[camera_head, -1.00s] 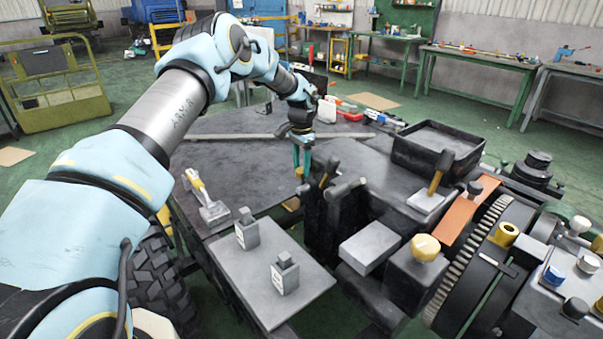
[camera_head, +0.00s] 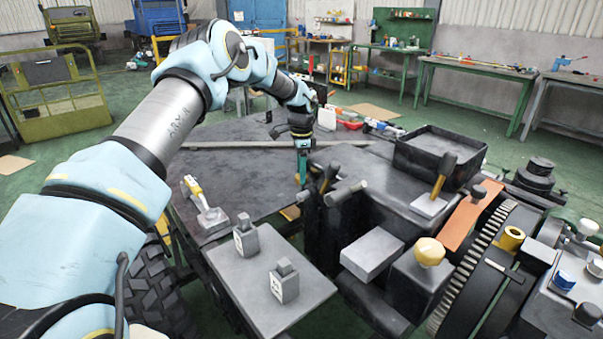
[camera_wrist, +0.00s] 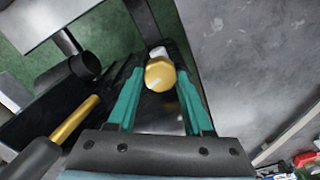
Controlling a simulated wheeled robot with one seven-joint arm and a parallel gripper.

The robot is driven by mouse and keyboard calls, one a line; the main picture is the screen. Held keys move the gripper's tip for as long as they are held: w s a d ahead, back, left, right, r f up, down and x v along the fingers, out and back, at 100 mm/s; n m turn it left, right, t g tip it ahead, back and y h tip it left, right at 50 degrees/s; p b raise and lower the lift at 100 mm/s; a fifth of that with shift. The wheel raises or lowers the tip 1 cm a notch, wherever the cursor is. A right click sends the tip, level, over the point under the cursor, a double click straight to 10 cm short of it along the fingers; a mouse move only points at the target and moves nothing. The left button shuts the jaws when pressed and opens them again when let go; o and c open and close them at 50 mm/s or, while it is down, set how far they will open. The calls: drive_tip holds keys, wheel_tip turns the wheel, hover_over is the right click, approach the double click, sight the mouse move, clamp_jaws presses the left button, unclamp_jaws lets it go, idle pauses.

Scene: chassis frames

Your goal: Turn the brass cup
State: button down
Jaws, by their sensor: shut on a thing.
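The brass cup (camera_wrist: 160,75) shows in the wrist view as a yellow, many-sided piece, with a pale grey part just behind it. My gripper (camera_wrist: 159,82) has its two teal fingers on either side of the cup and is shut on it. In the head view my gripper (camera_head: 302,178) points down beside the dark levers near the middle of the chassis. There the cup is mostly hidden by the fingers, and I cannot make out its turn angle.
Dark levers (camera_head: 346,192) stand close to the right of my gripper. A black tray (camera_head: 440,155) and a yellow knob (camera_head: 428,251) lie further right. A grey plate with two small blocks (camera_head: 284,282) is nearer. The dark flat deck (camera_head: 245,170) to the left is largely clear.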

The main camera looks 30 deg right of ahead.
drive_tip(key=shift+a, duration=0.1)
drive_tip(key=c, duration=0.6)
unclamp_jaws()
drive_tip(key=shift+r, duration=0.1)
wheel_tip(320, 180, up, 11)
drive_tip(key=b, duration=0.3)
drive_tip(key=shift+f, duration=0.2)
